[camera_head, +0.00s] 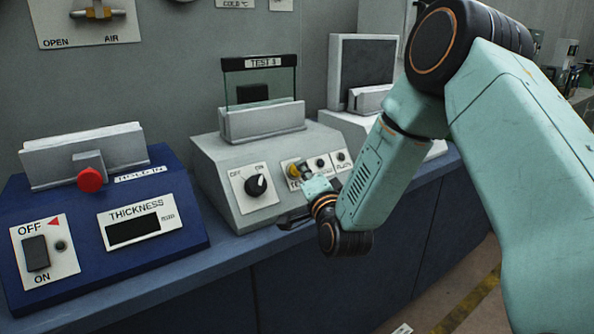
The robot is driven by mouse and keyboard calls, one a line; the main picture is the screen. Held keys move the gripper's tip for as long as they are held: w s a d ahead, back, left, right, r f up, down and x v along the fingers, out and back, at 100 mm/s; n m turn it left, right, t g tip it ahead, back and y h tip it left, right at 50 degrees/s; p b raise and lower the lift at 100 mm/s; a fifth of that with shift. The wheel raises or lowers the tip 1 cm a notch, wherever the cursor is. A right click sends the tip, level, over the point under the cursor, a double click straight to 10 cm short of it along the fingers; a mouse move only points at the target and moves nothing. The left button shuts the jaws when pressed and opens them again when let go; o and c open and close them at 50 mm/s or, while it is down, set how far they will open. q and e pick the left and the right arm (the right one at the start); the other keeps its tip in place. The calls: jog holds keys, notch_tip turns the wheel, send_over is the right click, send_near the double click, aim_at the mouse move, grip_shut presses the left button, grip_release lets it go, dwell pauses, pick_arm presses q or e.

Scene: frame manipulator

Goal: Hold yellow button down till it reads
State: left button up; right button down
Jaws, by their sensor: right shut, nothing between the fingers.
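The yellow button (292,170) is on the sloped front of a grey tester (212,166), at the left end of a small row of controls. A black knob (256,185) on a white plate sits to its left. My right gripper (303,174) comes in from the right, with its fingers at the button's right edge. It is shut and empty. The fingers are small here and partly merge with the panel, so I cannot tell whether they touch or press the button. My left gripper is out of view.
A blue thickness tester (195,222) with a red knob (91,180) and a dark display (133,229) stands at the left. Behind the button, a clear panel labelled TEST (262,88) rises from a grey holder. Another grey unit (363,72) stands at the right, partly behind my arm.

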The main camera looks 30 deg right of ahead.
jog(key=shift+w+f+b, duration=0.25)
jog(key=shift+w+b, duration=0.15)
dwell(1.9)
jog(key=shift+s+r, duration=0.1)
jog(key=shift+s, duration=0.05)
jog(key=shift+s+r+p, duration=0.25)
jog(key=shift+s+p, duration=0.05)
jog(key=shift+p, duration=0.25)
jog(key=shift+s+r, duration=0.2)
jog(key=shift+s, duration=0.05)
jog(key=shift+s+d+r+p, duration=0.1)
jog(key=shift+s+r+p, duration=0.65)
jog(key=shift+s+p, duration=0.3)
jog(key=shift+s+d+r+p, duration=0.1)
jog(key=shift+s+r+p, duration=0.75)
jog(key=shift+p, duration=0.25)
jog(key=shift+s+f, duration=0.1)
jog(key=shift+f, duration=0.1)
